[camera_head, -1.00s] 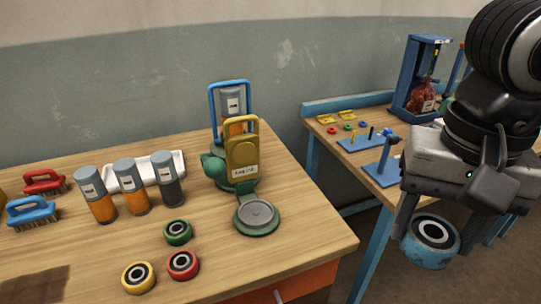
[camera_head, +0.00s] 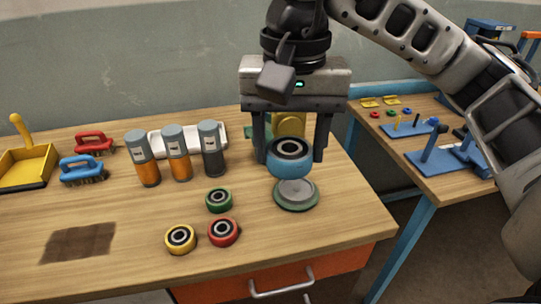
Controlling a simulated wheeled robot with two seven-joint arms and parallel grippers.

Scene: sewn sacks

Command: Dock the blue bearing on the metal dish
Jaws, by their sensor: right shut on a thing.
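The blue bearing (camera_head: 290,165) is a thick ring with a dark and pale centre. My right gripper (camera_head: 290,155) is shut on it, with a dark finger on each side. The bearing is over the back part of the metal dish (camera_head: 296,193), a round grey plate in a green rim near the table's right side. It hides the dish's far edge; I cannot tell how large the gap between them is. The left gripper is not in view.
Green (camera_head: 219,199), red (camera_head: 223,232) and yellow (camera_head: 181,239) bearings lie left of the dish. Several orange and grey cylinders (camera_head: 177,155) stand behind them. A yellow part (camera_head: 290,123) is mostly hidden behind my gripper. The table's front right is clear.

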